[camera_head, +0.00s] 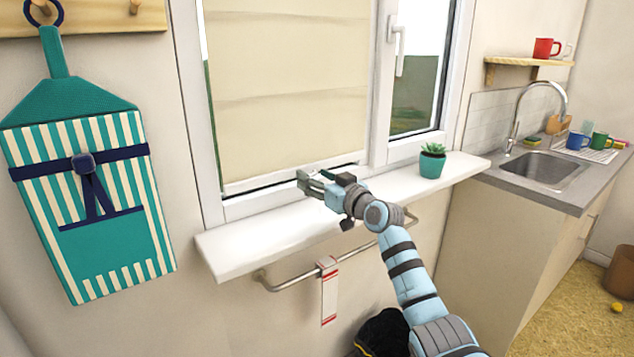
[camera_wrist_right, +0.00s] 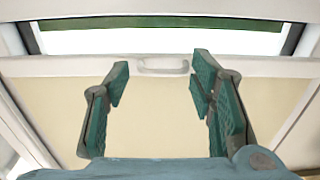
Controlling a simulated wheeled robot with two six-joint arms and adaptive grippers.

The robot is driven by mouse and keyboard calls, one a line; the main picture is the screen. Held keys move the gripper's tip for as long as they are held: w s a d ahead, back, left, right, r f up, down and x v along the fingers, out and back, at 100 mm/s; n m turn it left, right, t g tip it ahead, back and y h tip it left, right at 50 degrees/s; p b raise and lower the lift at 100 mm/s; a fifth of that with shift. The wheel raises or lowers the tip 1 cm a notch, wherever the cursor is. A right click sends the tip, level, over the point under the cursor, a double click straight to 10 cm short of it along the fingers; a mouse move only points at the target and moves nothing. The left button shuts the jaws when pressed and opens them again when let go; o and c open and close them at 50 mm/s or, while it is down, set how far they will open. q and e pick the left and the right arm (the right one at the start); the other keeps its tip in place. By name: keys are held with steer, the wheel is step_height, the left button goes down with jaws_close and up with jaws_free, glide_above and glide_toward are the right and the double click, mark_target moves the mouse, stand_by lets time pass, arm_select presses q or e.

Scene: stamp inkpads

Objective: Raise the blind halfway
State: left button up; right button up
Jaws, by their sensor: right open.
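The cream blind (camera_head: 288,85) hangs down over the large window pane, its lower edge close above the white sill. In the right wrist view the blind's fabric (camera_wrist_right: 155,120) fills the lower part. Its pale bottom bar (camera_wrist_right: 60,66) runs across, with a small handle (camera_wrist_right: 163,66) at its middle. My right gripper (camera_head: 308,181) is in front of the blind's lower edge, just above the sill. In the right wrist view its green-padded fingers (camera_wrist_right: 158,82) are open, with the handle between and beyond the tips. In the head view I cannot make out the handle. My left gripper is not in view.
The white sill (camera_head: 250,246) lies under my right arm. A potted succulent (camera_head: 432,162) stands on it to the right.

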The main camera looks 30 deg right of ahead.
steer(key=c, duration=1.2)
steer(key=shift+s+d, duration=0.1)
steer(key=shift+d, duration=0.1)
